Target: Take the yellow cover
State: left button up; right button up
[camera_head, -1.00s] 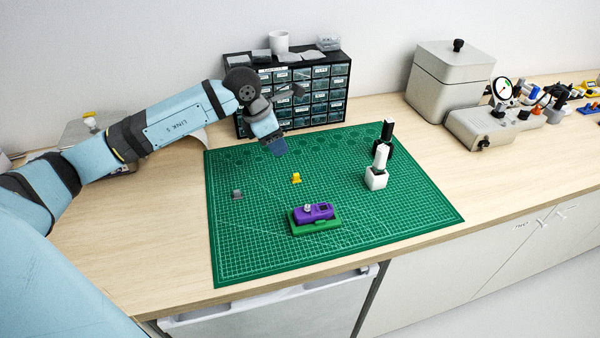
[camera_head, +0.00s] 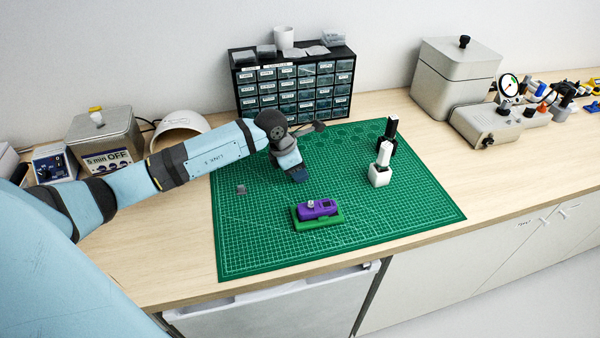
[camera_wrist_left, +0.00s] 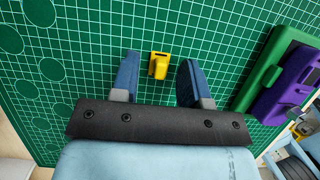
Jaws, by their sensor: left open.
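The yellow cover (camera_wrist_left: 159,66) lies on the green cutting mat. In the left wrist view it sits between the two blue fingers of my left gripper (camera_wrist_left: 159,78), apart from both, nearer the left one. In the head view my left gripper (camera_head: 298,176) hangs over the mat and hides the cover. The gripper is open and empty. A purple earpiece body (camera_head: 318,208) rests in a green holder (camera_head: 318,223) to the right of the gripper in the head view. The purple part (camera_wrist_left: 285,88) also shows at the right of the left wrist view. My right gripper is not in view.
On the green mat (camera_head: 400,220) a small grey piece (camera_head: 241,190) lies at left. A white stand (camera_head: 379,175) and a black stand (camera_head: 391,134) are at right. A drawer cabinet (camera_head: 290,85) stands behind. The mat's front is clear.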

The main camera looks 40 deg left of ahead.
pick_arm(q)
grip_shut()
jog(key=shift+r, duration=0.1)
notch_tip(320, 180, up, 23)
dwell(1.2)
